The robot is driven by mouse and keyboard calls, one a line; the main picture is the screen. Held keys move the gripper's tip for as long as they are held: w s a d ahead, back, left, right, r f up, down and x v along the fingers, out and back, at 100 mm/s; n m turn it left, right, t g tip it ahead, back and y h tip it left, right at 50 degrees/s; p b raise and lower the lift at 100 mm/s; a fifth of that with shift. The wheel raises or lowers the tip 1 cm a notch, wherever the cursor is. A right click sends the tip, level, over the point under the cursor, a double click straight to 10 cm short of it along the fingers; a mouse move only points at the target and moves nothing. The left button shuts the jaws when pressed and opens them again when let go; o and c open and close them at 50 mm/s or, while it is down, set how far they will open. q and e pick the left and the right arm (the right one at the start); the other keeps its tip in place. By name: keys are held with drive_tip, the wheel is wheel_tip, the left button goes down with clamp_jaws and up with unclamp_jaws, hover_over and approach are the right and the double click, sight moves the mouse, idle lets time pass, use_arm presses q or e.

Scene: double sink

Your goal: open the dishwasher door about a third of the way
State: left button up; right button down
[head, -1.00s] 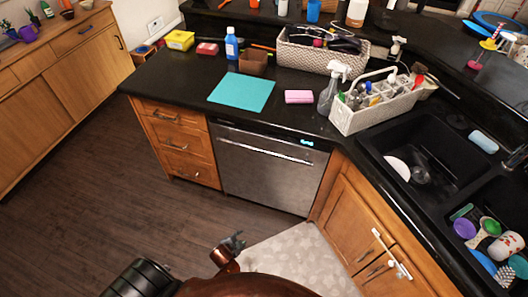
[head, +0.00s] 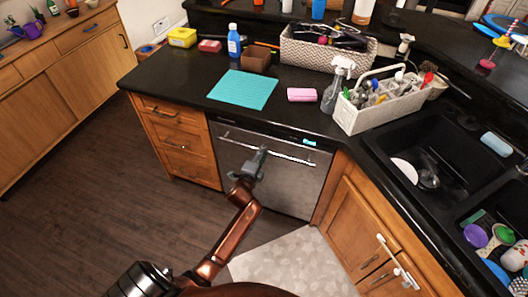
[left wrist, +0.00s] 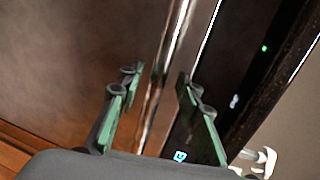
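The dishwasher door (head: 285,184) is a steel panel, shut and upright under the black counter. Its bar handle (head: 292,156) runs across near the top; it also shows in the left wrist view (left wrist: 170,75) as a bright bar. My left gripper (head: 258,158) is in front of the handle, left of its middle. In the left wrist view my left gripper (left wrist: 158,78) is open, one finger on each side of the handle bar. The fingers are apart; I cannot tell whether either touches the bar. My right gripper is not in view.
A pale mat (head: 295,265) lies on the floor in front. The wood floor (head: 100,185) to the left is clear. The counter holds a teal mat (head: 243,90) and a caddy (head: 390,108).

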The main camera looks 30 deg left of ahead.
use_arm(q)
drive_tip(key=shift+x, duration=1.05)
clamp_jaws()
drive_tip(key=shift+r, duration=0.1)
